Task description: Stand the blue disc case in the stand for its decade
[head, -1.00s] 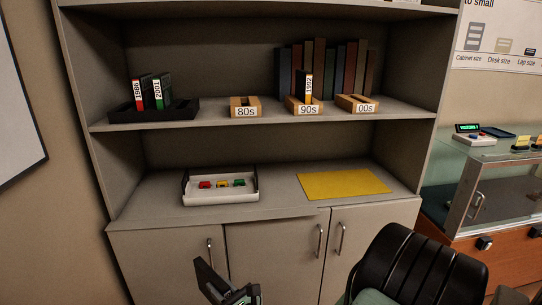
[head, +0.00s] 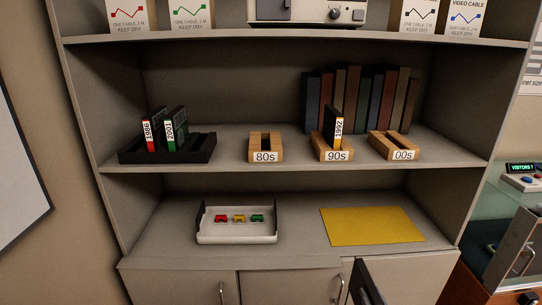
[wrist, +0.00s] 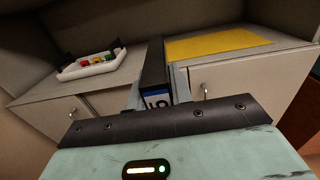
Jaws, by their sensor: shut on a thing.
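My gripper (wrist: 158,90) is shut on the blue disc case (wrist: 155,68), a dark slim case with a blue-edged white label at its near end. Only part of the label's lettering shows, too little to read the year. In the head view a dark slanted piece, apparently the case (head: 366,284), shows at the bottom edge, below and in front of the shelves. Three wooden stands sit on the middle shelf: the 80s stand (head: 263,148) and 00s stand (head: 391,147) have empty slots.
A black rack (head: 196,153) at the shelf's left holds a red 1986 case (head: 152,132) and green 2001 case (head: 174,130). Books (head: 352,90) stand behind the 90s stand. Below are a white tray (head: 237,238) with small coloured pieces and a yellow mat (head: 371,226).

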